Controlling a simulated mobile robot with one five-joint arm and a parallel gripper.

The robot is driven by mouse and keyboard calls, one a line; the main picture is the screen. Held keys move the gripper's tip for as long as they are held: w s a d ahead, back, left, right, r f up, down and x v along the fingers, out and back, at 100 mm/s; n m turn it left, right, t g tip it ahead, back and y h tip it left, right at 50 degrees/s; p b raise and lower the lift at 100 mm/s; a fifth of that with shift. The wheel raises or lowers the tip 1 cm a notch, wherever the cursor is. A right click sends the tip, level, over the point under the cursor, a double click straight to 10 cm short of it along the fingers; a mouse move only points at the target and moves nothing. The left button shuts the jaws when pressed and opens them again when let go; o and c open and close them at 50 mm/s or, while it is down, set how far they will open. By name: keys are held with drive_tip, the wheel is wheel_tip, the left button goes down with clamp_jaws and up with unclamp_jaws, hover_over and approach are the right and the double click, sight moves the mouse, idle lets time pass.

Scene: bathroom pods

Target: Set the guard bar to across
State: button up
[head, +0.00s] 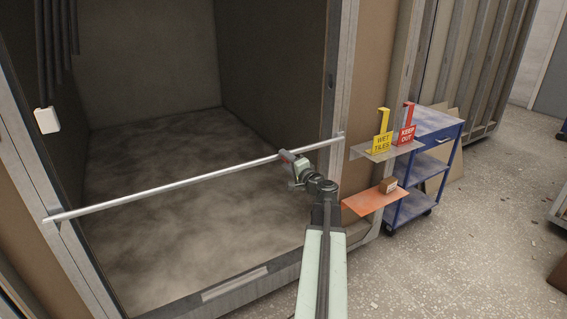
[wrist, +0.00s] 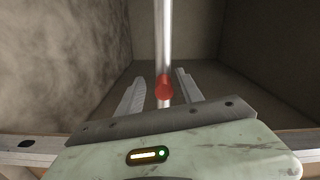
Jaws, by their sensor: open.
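The guard bar (head: 180,184) is a long silver bar spanning the pod opening. Its left end lies at the left post and its right end at the right post, a little higher in the picture. My gripper (head: 287,156) is at the bar's right part. In the wrist view the bar (wrist: 163,35) runs between the two fingers of my open gripper (wrist: 160,90), with a red grip (wrist: 164,88) on it between them. The fingers show gaps on both sides of the red grip. Whether the bar's left end sits in a holder is too small to tell.
A blue trolley (head: 437,121) stands right of the pod. A shelf beside the right post holds a yellow wet tiles sign (head: 382,140) and a red keep out sign (head: 405,133). An orange shelf (head: 365,203) below holds a small brown box (head: 388,185).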

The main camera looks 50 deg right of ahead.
drive_tip(key=v, duration=0.7)
drive_tip(key=shift+s+a, duration=0.15)
drive_tip(key=shift+s, duration=0.25)
